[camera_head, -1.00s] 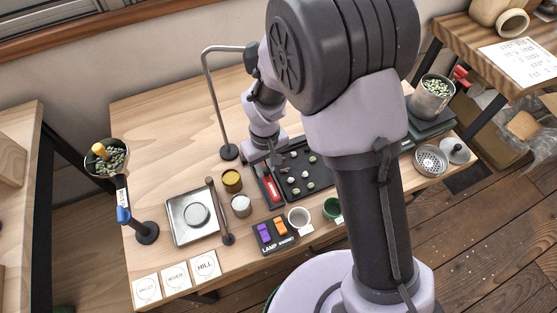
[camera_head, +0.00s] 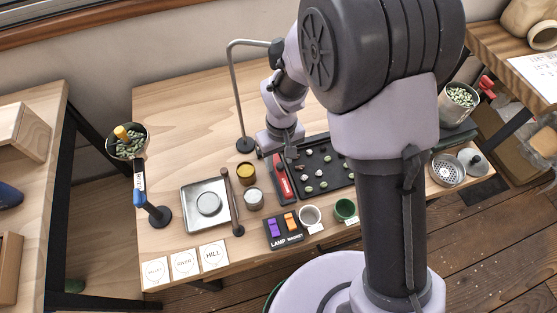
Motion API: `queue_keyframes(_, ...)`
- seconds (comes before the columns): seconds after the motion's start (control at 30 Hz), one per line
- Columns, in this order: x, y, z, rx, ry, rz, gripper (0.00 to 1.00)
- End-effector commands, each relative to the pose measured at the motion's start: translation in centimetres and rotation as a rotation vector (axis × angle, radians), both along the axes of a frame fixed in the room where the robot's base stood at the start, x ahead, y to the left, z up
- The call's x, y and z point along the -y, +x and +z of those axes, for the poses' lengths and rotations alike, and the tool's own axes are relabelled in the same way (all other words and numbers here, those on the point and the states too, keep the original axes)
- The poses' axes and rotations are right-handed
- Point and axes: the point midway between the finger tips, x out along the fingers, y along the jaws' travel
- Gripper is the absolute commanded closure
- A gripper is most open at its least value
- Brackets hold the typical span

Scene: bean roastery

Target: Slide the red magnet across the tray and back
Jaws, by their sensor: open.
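The black tray (camera_head: 338,188) lies on the wooden table, with several pale and green beans spread on it. The red magnet (camera_head: 284,183) is a long red bar with a light mark, lying lengthwise along the tray's left side. My gripper (camera_head: 287,156) is open above the far left part of the tray, near the magnet's far end. The arm comes in from the right, and the gripper hides part of the tray's far left corner. I cannot tell whether the fingers touch the magnet.
A lamp/magnet switch box (camera_head: 284,230) stands in front of the tray. A white cup (camera_head: 310,216) and a green cup (camera_head: 345,208) stand beside it. A bent metal stand (camera_head: 238,100) rises behind.

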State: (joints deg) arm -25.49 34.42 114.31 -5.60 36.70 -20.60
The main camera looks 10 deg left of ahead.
Motion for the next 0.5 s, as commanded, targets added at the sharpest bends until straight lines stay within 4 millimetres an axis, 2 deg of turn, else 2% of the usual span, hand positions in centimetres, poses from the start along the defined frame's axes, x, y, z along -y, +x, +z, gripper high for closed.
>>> queue_keyframes(0.03, 0.0, 0.1, 2.1, 0.005, 0.002, -0.001, 0.57)
queue_keyframes(0.1, 0.1, 0.2, 4.7, 0.004, 0.003, -0.002, 0.57)
queue_keyframes(0.3, 0.3, 0.3, 11.2, 0.002, 0.002, -0.001, 0.57)
queue_keyframes(0.4, 0.3, 0.3, 13.5, 0.002, 0.002, 0.000, 0.57)
queue_keyframes(0.5, 0.4, 0.3, 14.9, 0.002, 0.001, 0.000, 0.57)
